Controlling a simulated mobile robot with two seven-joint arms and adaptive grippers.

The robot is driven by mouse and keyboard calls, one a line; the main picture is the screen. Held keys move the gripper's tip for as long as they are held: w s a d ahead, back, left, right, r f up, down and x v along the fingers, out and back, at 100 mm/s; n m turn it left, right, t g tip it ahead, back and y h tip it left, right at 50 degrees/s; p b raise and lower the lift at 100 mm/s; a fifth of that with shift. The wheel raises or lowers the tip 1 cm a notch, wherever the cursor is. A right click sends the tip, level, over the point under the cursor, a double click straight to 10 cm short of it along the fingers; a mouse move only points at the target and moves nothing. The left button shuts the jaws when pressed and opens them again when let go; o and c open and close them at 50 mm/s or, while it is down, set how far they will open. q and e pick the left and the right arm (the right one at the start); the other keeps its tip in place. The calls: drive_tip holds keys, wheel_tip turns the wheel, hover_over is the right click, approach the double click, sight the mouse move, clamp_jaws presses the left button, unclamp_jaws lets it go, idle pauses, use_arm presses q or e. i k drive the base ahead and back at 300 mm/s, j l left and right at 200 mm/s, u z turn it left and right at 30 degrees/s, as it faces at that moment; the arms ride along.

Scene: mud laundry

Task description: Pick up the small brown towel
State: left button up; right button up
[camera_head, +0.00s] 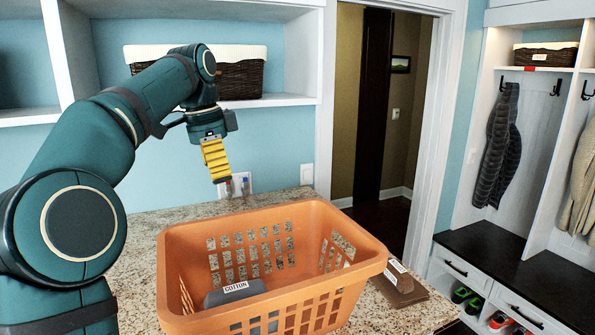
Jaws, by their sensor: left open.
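A small brown folded item (402,289), which looks like the towel, lies on the granite counter just right of the orange basket. It carries a white label too small to read. The basket partly hides its left side. My left gripper (222,178), with yellow fingers, hangs above the counter behind the basket, pointing down. It is open and empty, well to the left of the brown towel and higher than it. My right gripper is not in view.
The orange laundry basket (275,305) stands mid-counter and holds a grey item (238,292) labelled COTTON. Open counter (140,240) lies left of the basket. A wall outlet (238,184) is behind my gripper. A wicker basket (240,80) sits on the shelf above.

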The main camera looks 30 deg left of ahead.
sight(402, 290)
drive_tip(key=k+l, duration=0.75)
drive_tip(key=l, duration=0.25)
